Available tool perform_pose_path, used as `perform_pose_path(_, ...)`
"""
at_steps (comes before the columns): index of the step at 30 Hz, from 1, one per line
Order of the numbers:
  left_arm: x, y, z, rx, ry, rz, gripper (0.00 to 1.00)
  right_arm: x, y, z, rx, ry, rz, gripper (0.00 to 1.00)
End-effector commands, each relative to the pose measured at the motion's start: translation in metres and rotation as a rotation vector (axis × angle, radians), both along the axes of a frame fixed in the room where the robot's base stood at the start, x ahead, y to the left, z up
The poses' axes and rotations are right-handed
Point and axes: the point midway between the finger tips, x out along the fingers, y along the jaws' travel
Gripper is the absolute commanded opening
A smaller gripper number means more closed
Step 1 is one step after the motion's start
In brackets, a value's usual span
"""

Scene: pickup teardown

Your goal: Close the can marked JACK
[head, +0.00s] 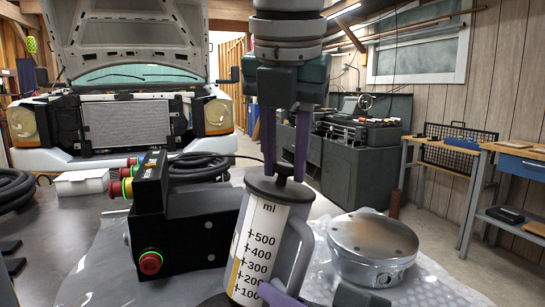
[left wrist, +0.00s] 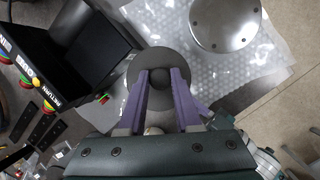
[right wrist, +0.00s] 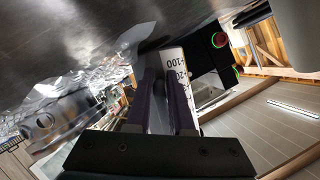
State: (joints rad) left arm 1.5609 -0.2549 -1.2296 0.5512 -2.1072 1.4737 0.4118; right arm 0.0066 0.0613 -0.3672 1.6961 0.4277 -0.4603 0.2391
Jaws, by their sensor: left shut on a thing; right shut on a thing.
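A grey can (head: 262,235) with a white ml scale stands slightly tilted in the middle of the head view. No JACK marking shows on the visible side. Its round dark lid (left wrist: 134,74) is at the can's mouth; I cannot tell whether it is fully seated. My left gripper (head: 284,172) comes from above and is shut on the lid's knob (left wrist: 160,76). My right gripper (right wrist: 162,75) is low at the can's right side, shut on what looks like its handle (head: 298,250). The scale shows beside its fingers in the right wrist view. The gripped part is mostly hidden.
A black box (head: 180,215) with coloured connectors and a red button stands close left of the can. A round metal housing (head: 372,240) lies at right on bubble wrap (head: 440,285). A white box (head: 82,181) and black hoses lie farther left.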

Motion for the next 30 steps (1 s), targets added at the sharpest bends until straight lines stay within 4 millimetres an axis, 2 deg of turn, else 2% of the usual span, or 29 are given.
perform_pose_path(30,0.0028,-0.0041,0.0073,-0.008,-0.015,0.013,0.0,-0.0019,0.0011,-0.0021,-0.001,0.01,0.004,0.0)
